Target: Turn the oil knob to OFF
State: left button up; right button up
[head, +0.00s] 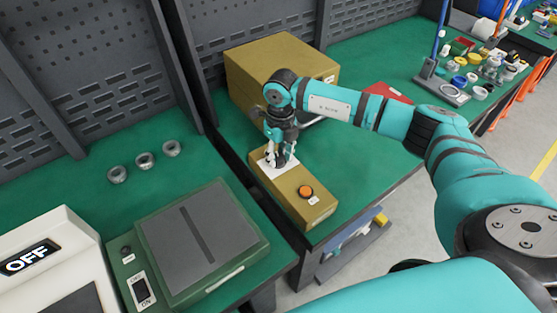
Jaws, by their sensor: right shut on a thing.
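A small yellow control box (305,212) stands at the near left corner of the right green table. It has a white plate (264,170) on its far part and an orange round button (306,191) on its near part. My right gripper (281,163) reaches down from above onto the white plate, shut on the oil knob. The knob is hidden by the fingers, so its setting cannot be read. My left gripper is not in view.
A large yellow box (280,62) stands behind the control box. A grey-topped device (232,245) with a switch and a white unit showing OFF (30,256) are on the left table, with several metal rings (145,160). A red item (388,92) lies behind my right arm.

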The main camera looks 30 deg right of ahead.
aim_at(280, 155)
jog(key=n+b, duration=0.2)
jog(key=n, duration=0.1)
jog(key=shift+n+b, duration=0.35)
jog(key=shift+n, duration=0.05)
jog(key=shift+n+b, duration=0.35)
jog(key=shift+n, duration=0.15)
jog(key=shift+r, duration=0.1)
jog(key=o, duration=1.2)
jog(key=shift+c, duration=0.2)
notch_tip(280, 155, up, 12)
jog(key=shift+w+d, duration=0.2)
jog(key=shift+s, duration=0.1)
